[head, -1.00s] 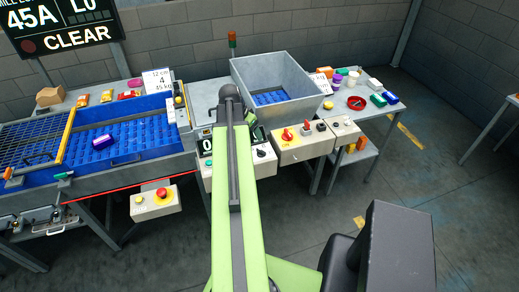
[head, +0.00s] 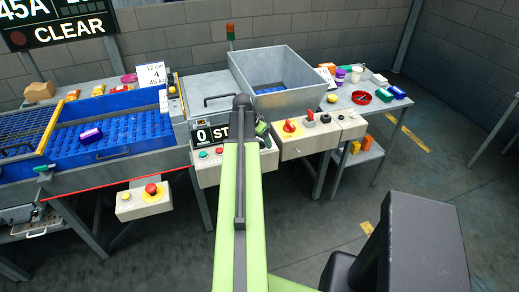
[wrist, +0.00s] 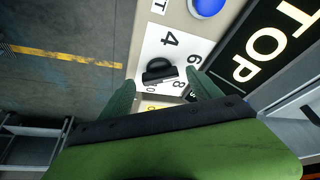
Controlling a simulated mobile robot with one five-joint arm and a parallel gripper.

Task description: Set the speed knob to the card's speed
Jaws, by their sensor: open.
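The speed knob (wrist: 158,72) is a black knob on a white dial (wrist: 170,48) in the wrist view. The dial's 4, 6, 8 and 10 show; I cannot tell which number the knob points at. My gripper (wrist: 163,85) is open, its two green fingers on either side of the knob, apart from it as far as I can see. In the head view my gripper (head: 262,130) is over the control box and hides the knob. The card (head: 152,75) stands behind the belt and reads 12 cm, 4, 45 kg.
A display (head: 213,133) reading 0 and STOP sits beside the dial. A blue button (wrist: 207,6) is near the 4. A box with a red-and-yellow switch (head: 291,127) is to the right, below a metal bin (head: 282,98). A purple pack (head: 90,135) lies on the blue belt.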

